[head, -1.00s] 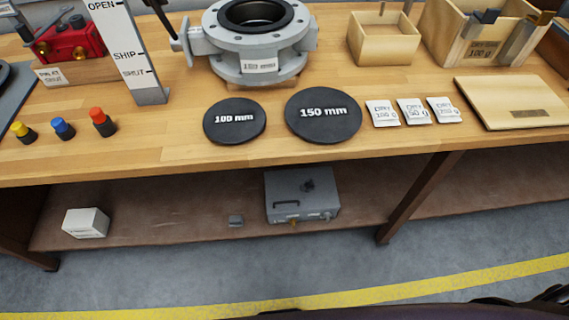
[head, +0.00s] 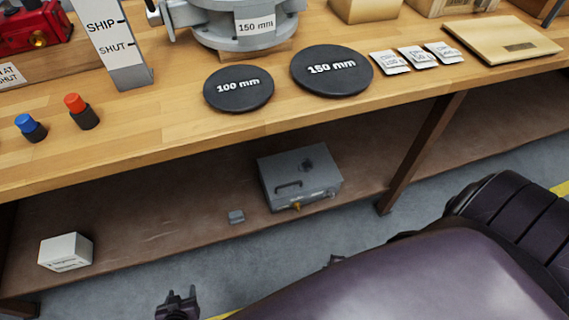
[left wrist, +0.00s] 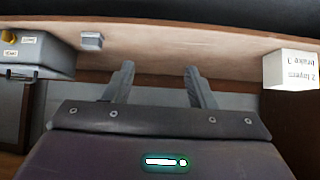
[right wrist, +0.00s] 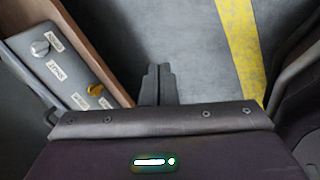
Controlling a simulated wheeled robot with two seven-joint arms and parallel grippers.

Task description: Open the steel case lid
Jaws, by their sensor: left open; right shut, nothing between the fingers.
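The grey steel case (head: 300,172) sits on the low shelf under the bench with its lid down. A dark handle (head: 288,184) lies on the lid, and a brass-coloured part (head: 297,206) shows on its front. My left gripper (head: 178,297) is in front of the shelf, left of the case and apart from it. In the left wrist view it (left wrist: 160,80) is open and empty, with the case (left wrist: 38,50) at the left edge. My right gripper (right wrist: 158,78) is shut and empty. The case's labelled front (right wrist: 62,72) lies left of it in the right wrist view.
A small grey block (head: 236,216) lies left of the case, and a white box (head: 66,252) stands further left on the shelf (head: 150,220). A brown table leg (head: 424,150) stands right of the case. The bench top (head: 160,120) overhangs the shelf.

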